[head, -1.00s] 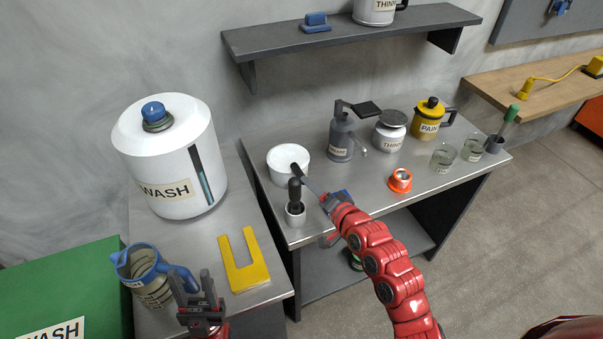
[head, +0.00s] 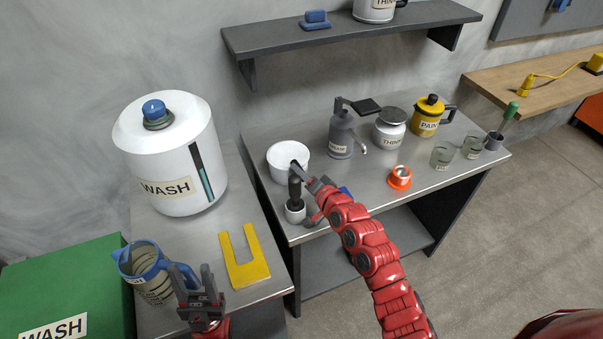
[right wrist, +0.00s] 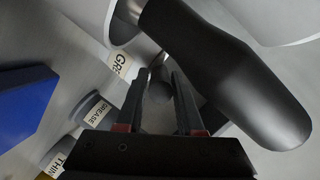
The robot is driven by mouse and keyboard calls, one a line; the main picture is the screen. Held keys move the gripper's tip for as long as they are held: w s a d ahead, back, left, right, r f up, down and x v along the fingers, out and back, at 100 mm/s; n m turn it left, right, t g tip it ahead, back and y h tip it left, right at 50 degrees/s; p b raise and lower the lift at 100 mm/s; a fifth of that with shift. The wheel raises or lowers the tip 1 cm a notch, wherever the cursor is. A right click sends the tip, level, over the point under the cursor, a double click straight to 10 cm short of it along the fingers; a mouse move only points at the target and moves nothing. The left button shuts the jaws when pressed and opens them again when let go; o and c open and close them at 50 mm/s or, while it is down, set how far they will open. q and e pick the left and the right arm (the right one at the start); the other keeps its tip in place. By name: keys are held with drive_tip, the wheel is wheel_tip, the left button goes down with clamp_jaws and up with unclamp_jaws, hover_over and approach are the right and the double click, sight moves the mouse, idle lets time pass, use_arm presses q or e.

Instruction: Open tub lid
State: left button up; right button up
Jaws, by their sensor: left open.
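The white tub (head: 280,170) stands on the metal table, left end; whether its top is a closed lid cannot be told. My right gripper (head: 297,168) is at the tub's front right side. In the right wrist view its fingers (right wrist: 158,85) are apart, with a dark rounded thing between or beyond them; contact cannot be told. A black handle (head: 294,188) stands in a small white cup (head: 295,211) close by. My left gripper (head: 194,283) is open and empty near the blue-handled jug.
The blue-handled jug (head: 146,272), a yellow forked plate (head: 246,273) and the large WASH drum (head: 165,165) stand on the left bench. A grey pump can (head: 341,137), an orange-ringed cup (head: 399,178) and several containers stand right of the tub. A blue thing (right wrist: 28,103) lies near my right gripper.

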clamp_jaws()
idle(1.1)
